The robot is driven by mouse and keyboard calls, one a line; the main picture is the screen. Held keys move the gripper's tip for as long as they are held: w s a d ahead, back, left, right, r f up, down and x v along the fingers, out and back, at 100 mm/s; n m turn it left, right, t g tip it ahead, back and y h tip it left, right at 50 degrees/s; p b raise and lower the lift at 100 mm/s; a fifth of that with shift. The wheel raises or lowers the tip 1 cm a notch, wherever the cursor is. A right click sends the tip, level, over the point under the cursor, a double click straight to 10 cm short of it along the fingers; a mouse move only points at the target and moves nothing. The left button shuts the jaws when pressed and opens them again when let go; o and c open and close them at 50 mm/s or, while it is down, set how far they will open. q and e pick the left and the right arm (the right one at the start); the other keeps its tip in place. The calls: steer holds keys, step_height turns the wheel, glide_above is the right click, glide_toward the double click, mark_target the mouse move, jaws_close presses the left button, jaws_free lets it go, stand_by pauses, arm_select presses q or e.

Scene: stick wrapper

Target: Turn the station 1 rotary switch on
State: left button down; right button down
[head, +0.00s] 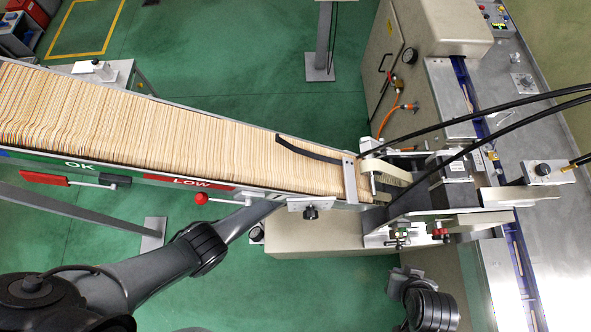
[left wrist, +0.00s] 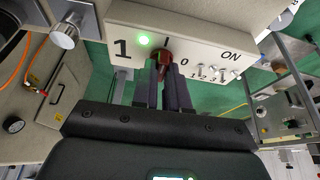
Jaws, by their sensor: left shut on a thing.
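In the left wrist view a white panel (left wrist: 215,48) carries a large "1", a lit green lamp (left wrist: 143,40) and a dark red rotary switch (left wrist: 163,56). A "0" mark is to the right of the switch and "ON" is further right. A small mark stands just above the knob. My left gripper (left wrist: 164,72) is shut on the switch, with its two dark fingers on either side of the knob. In the head view my left arm reaches under the conveyor, and its gripper and the panel are hidden. My right gripper is not visible.
The slanted conveyor (head: 100,165), full of wooden sticks, lies above my left arm. Red-handled levers (head: 43,178) stick out along its near side. A beige cabinet (head: 300,236) stands below the conveyor's end.

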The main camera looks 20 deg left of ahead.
arm_select(q)
steer(key=c, duration=1.2)
jaws_free()
steer(key=shift+o, duration=0.2)
